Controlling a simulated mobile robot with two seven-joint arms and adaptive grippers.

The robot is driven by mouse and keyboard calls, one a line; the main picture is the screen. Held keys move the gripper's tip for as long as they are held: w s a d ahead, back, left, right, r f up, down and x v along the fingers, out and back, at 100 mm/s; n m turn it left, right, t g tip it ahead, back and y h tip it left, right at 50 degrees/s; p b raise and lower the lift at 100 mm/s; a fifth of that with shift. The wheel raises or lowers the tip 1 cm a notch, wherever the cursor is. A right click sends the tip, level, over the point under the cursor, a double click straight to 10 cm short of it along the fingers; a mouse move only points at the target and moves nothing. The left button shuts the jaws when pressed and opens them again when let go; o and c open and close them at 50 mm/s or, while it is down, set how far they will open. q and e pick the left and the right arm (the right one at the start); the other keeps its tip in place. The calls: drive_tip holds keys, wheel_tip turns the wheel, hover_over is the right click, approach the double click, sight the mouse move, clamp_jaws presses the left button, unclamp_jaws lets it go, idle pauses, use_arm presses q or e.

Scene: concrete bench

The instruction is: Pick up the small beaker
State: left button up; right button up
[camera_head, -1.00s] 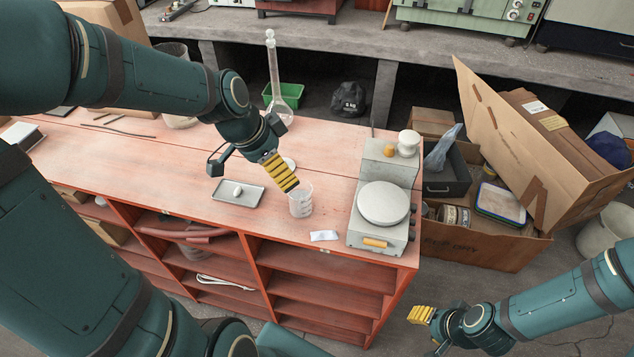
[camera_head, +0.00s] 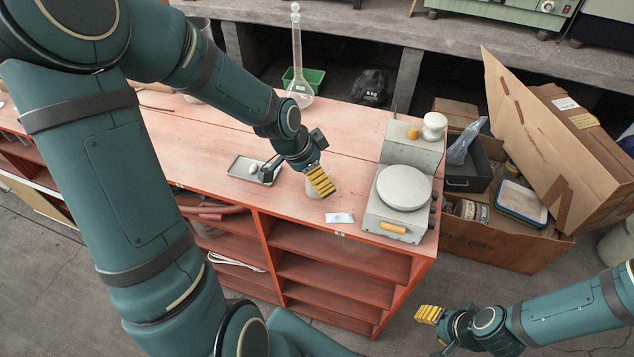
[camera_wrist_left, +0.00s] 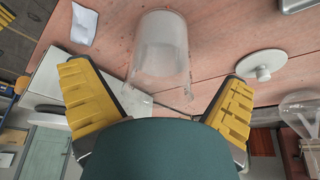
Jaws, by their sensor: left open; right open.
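The small beaker (camera_wrist_left: 160,50) is clear glass and stands on the red wooden bench top. In the left wrist view it sits ahead of and between the two yellow-padded fingers of my left gripper (camera_wrist_left: 160,105), which is open and empty. In the head view my left gripper (camera_head: 300,180) is over the beaker and hides most of it; only part of the glass (camera_head: 311,190) shows beside the yellow finger. I cannot tell whether the fingers touch it. My right gripper (camera_head: 432,328) is at the lower right, away from the bench, with nothing seen in it.
A grey tray (camera_head: 240,178) with a small white object lies left of the beaker. A crumpled white paper (camera_head: 340,218) lies in front of it. A hotplate-like device (camera_head: 397,205) stands to the right. A tall flask (camera_head: 298,70) stands behind. A cardboard box (camera_head: 500,247) is beyond the bench's right end.

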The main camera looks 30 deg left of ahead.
use_arm(q)
drive_tip(key=shift+w+d+f, duration=0.1)
drive_tip(key=shift+d+f, duration=0.05)
drive_tip(key=shift+f, duration=0.25)
drive_tip(key=c, duration=1.4)
drive_tip(key=shift+r, duration=0.15)
